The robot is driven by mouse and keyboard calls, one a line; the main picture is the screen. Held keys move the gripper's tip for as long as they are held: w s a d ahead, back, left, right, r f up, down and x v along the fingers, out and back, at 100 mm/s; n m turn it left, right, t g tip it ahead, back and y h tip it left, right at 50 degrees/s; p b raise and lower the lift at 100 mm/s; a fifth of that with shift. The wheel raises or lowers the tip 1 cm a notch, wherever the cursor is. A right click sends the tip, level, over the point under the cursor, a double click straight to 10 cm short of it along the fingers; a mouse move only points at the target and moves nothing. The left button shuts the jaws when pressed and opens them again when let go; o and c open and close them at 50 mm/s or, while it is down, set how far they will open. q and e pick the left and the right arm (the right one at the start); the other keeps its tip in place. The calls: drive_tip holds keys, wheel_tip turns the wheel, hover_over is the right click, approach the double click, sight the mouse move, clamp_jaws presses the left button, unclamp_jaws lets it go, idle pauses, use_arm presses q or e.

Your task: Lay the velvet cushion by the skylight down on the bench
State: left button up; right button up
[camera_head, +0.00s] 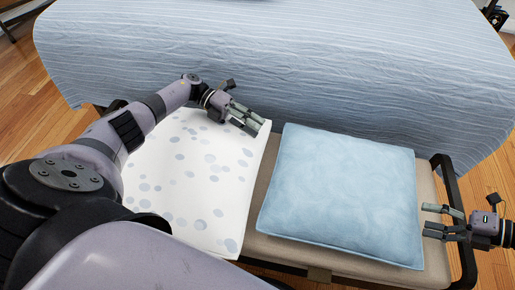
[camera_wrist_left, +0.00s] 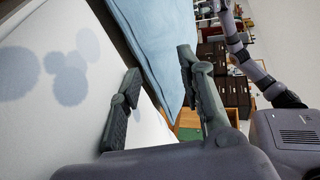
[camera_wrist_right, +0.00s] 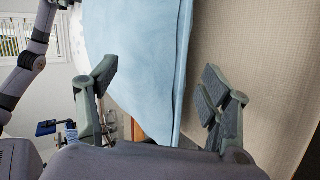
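A light blue, velvety-looking cushion (camera_head: 342,190) lies flat on the right part of the beige bench (camera_head: 432,200). A white cushion with grey-blue spots (camera_head: 205,170) lies on the bench to its left, partly hidden by my left arm. My left gripper (camera_head: 262,128) is open at the white cushion's far right corner; the white cushion (camera_wrist_left: 60,110) and blue cushion (camera_wrist_left: 160,45) show past its fingers. My right gripper (camera_head: 426,219) is open beside the blue cushion's right edge. In the right wrist view the blue cushion (camera_wrist_right: 145,70) shows between the fingers; contact cannot be told.
A bed with a striped blue cover (camera_head: 300,65) stands directly behind the bench. The bench has a dark metal side frame (camera_head: 463,225) near my right gripper. A narrow bare strip of bench lies between the cushions. Wooden floor (camera_head: 35,110) is open at the left.

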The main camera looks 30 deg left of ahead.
drive_tip(key=o, duration=0.4)
drive_tip(key=shift+d, duration=0.1)
drive_tip(key=v, duration=1.2)
